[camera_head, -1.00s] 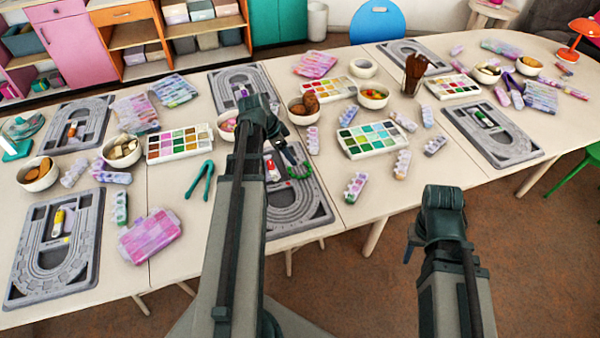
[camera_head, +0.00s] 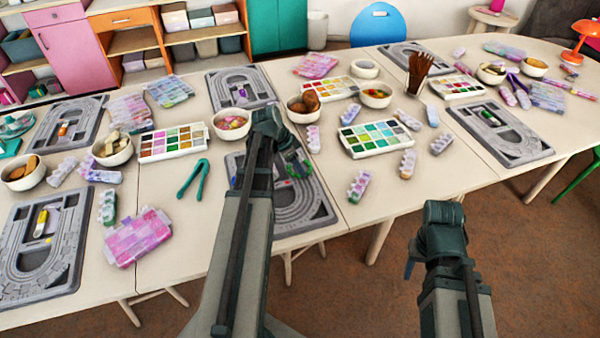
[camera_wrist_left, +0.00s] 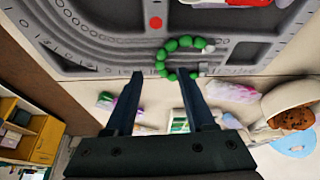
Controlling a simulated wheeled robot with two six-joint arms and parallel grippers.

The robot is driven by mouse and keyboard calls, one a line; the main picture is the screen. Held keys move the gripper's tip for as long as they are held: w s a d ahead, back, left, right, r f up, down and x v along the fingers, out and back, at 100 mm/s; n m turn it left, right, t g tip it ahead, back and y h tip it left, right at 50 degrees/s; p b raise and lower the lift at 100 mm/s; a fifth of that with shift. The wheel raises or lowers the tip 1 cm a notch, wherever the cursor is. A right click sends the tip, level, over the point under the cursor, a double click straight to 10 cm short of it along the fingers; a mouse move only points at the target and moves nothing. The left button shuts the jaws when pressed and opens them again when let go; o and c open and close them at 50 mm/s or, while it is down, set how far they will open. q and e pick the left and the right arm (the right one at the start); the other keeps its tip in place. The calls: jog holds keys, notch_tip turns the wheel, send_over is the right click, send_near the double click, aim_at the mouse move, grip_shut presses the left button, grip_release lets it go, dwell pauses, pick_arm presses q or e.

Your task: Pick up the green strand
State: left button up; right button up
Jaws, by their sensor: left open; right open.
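The green strand (camera_head: 297,166) is a curved string of round green beads on the grey bead board (camera_head: 312,212) at the middle front of the table. In the left wrist view the strand (camera_wrist_left: 162,62) bends in an open loop by my left fingertips, one end close to the right finger. My left gripper (camera_wrist_left: 160,76) is open, its two fingers apart with nothing held between them. In the head view my left arm hides part of the board and most of the gripper. My right gripper (camera_head: 409,268) is open, low at the right past the table's front edge, mostly hidden by its wrist.
A bowl of beads (camera_head: 232,123) and teal pliers (camera_head: 193,179) lie left of my left arm. A bead palette (camera_head: 379,137) and small bead boxes (camera_head: 359,186) lie to the right. Another board (camera_head: 502,133) is at the far right.

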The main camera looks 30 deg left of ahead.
pick_arm(q)
jog(key=b+x, duration=0.2)
jog(key=x, duration=0.1)
jog(key=shift+f, duration=0.25)
jog(key=shift+r, duration=0.1)
grip_shut()
